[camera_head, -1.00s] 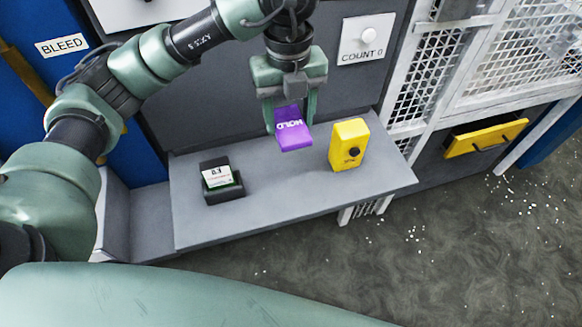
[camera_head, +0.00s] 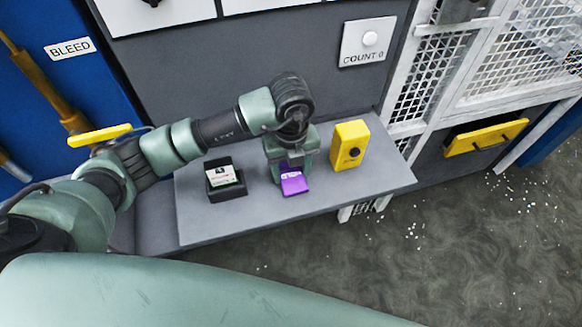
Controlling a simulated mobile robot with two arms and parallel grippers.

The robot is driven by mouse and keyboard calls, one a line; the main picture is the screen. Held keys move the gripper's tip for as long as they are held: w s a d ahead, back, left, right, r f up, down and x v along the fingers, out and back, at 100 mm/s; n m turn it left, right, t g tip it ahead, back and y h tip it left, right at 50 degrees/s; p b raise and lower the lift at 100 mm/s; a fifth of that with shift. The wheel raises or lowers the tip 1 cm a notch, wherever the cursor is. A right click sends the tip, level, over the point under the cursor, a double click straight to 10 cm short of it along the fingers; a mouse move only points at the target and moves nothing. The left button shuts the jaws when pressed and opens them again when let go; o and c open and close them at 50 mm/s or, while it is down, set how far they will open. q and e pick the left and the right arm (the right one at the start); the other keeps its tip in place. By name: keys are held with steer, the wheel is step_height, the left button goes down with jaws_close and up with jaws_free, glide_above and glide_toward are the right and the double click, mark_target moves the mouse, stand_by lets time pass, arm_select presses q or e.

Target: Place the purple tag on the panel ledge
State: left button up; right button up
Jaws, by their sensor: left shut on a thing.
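The purple tag (camera_head: 293,181) is in the jaws of my left gripper (camera_head: 290,172), low over the middle of the grey panel ledge (camera_head: 230,225). The gripper points down and is shut on the tag. The tag's lower part shows below the fingers; its upper part is hidden by the gripper. I cannot tell whether the tag touches the ledge. My right gripper is not in view.
A black holder (camera_head: 228,192) with a white-and-green card stands left of the tag on the ledge. A yellow box (camera_head: 349,146) with a black knob stands to the right. The ledge's front strip is clear. A white mesh cage (camera_head: 425,75) stands at the right.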

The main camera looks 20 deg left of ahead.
arm_select(q)
steer(key=shift+f, duration=0.15)
steer(key=shift+f, duration=0.1)
steer(key=shift+f, duration=0.15)
steer(key=o, duration=1.3)
steer(key=shift+o, duration=0.2)
steer(key=shift+r, duration=0.2)
